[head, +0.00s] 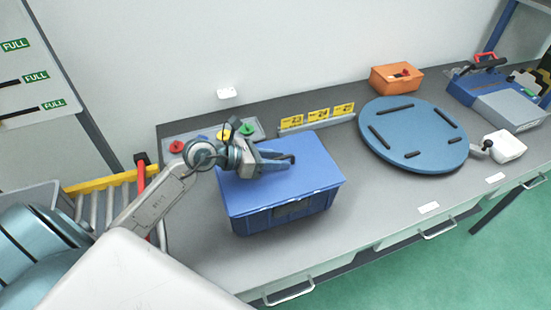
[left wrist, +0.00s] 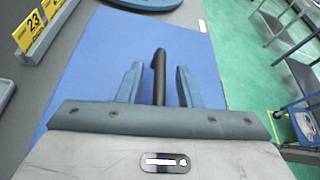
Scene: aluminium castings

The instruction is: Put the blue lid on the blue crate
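The blue lid (head: 305,167) lies over the top of the blue crate (head: 287,212) on the grey workbench, covering its opening. In the left wrist view the lid (left wrist: 93,65) fills the area below the gripper, with a dark bar-shaped handle (left wrist: 159,66) standing out. My left gripper (head: 278,162) is over the lid. Its two fingers in the left wrist view (left wrist: 158,82) are apart, one on each side of the handle, with a gap on both sides. In the head view my gripper partly hides the handle. My right gripper is not in view.
A round blue plate (head: 413,137) with black bars lies right of the crate. Yellow labels (head: 318,115) and a panel with coloured knobs (head: 213,133) stand behind. An orange box (head: 396,79) is at the back. The bench right of the crate is partly clear.

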